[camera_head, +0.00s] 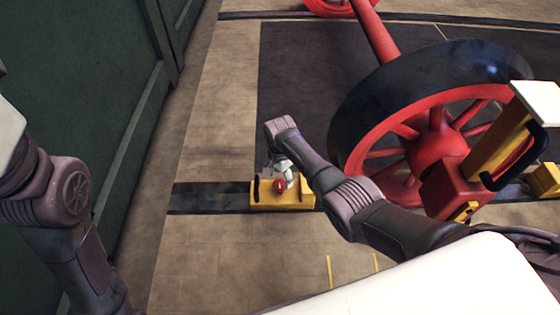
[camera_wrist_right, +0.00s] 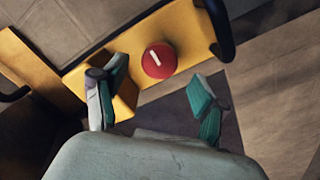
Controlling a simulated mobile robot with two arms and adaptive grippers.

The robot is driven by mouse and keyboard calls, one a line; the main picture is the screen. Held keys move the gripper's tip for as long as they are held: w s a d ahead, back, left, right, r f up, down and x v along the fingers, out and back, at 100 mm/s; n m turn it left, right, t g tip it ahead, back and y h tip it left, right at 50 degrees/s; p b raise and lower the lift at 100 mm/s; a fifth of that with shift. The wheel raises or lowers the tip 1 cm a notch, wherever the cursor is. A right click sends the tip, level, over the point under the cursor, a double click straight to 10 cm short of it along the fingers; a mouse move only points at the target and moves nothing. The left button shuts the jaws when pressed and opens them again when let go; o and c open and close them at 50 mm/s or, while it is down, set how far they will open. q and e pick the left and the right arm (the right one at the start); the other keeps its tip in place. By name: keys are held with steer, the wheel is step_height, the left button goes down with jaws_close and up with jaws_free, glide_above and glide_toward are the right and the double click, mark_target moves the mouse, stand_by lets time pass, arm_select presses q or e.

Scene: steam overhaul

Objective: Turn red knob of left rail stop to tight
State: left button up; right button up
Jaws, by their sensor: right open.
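The left rail stop (camera_head: 299,197) is a yellow block on the dark rail at the floor. Its red knob (camera_head: 280,185) faces up toward the cameras. In the right wrist view the red knob (camera_wrist_right: 159,60) is round with a white line mark, on the yellow stop (camera_wrist_right: 182,31). My right gripper (camera_wrist_right: 158,95) is open, its two teal-padded fingers pointing at the knob, one on each side and a little short of it. My left gripper is outside the picture; only my left arm shows.
A large red wheel with a black rim (camera_head: 402,125) stands right of my right arm. A dark handle (camera_wrist_right: 218,28) rises from the stop beside the knob. A green wall (camera_head: 75,105) runs along the left. Floor in front of the stop is clear.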

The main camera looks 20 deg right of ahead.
mark_target(280, 183)
step_height(280, 183, up, 8)
stand_by(0.4)
stand_by(0.3)
